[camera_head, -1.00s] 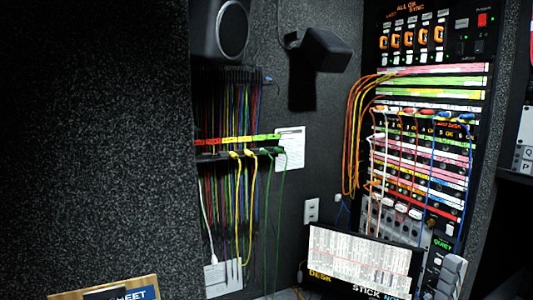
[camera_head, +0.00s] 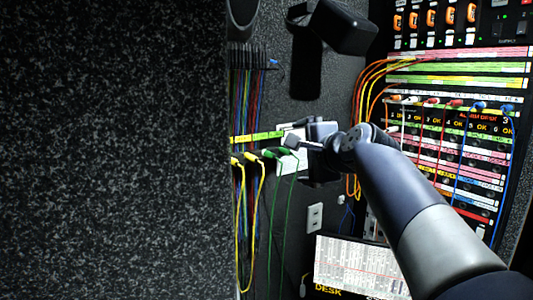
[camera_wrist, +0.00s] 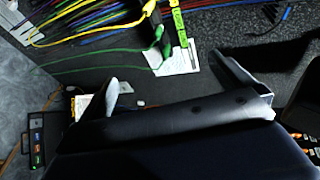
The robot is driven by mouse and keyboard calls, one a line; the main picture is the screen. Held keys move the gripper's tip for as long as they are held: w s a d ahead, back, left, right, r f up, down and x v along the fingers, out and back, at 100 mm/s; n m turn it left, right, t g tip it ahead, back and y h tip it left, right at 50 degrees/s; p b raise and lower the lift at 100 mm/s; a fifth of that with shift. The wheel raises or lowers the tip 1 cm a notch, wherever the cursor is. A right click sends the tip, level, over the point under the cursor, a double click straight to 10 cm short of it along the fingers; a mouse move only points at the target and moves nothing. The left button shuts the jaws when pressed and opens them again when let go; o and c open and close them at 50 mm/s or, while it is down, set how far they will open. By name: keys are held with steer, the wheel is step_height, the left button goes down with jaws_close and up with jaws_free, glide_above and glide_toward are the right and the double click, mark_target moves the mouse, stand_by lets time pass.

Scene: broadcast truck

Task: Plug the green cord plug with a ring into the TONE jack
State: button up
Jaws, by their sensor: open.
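Two green cords hang at the right end of the cord rack (camera_head: 257,138). A green plug (camera_head: 284,151) shows at the head of one, just left of my gripper (camera_head: 296,148). In the wrist view, green plugs (camera_wrist: 158,34) sit at the rack's end beside a white paper, beyond the fingertips. I cannot make out a ring on either. My gripper (camera_wrist: 167,72) is open, with nothing between its fingers. The patch panel (camera_head: 455,150) stands at the right, partly behind my arm. I cannot read a TONE label.
Yellow cords (camera_head: 241,200) hang close left of the green ones. A black lamp or speaker (camera_head: 345,27) juts from the wall above. Orange cords (camera_head: 362,100) loop beside the panel. A wall outlet (camera_head: 315,217) is under the gripper.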

steer(key=p+x, duration=0.1)
steer(key=x, duration=0.7)
steer(key=shift+s, duration=0.2)
stand_by(0.3)
steer(key=b+v, duration=0.1)
steer(key=v, duration=0.9)
steer(key=shift+w, duration=0.2)
steer(key=p+x, duration=0.1)
steer(key=x, duration=0.8)
steer(key=b+v, duration=0.1)
steer(key=v, duration=0.4)
steer(key=shift+s, duration=0.1)
steer(key=shift+a+f, duration=0.1)
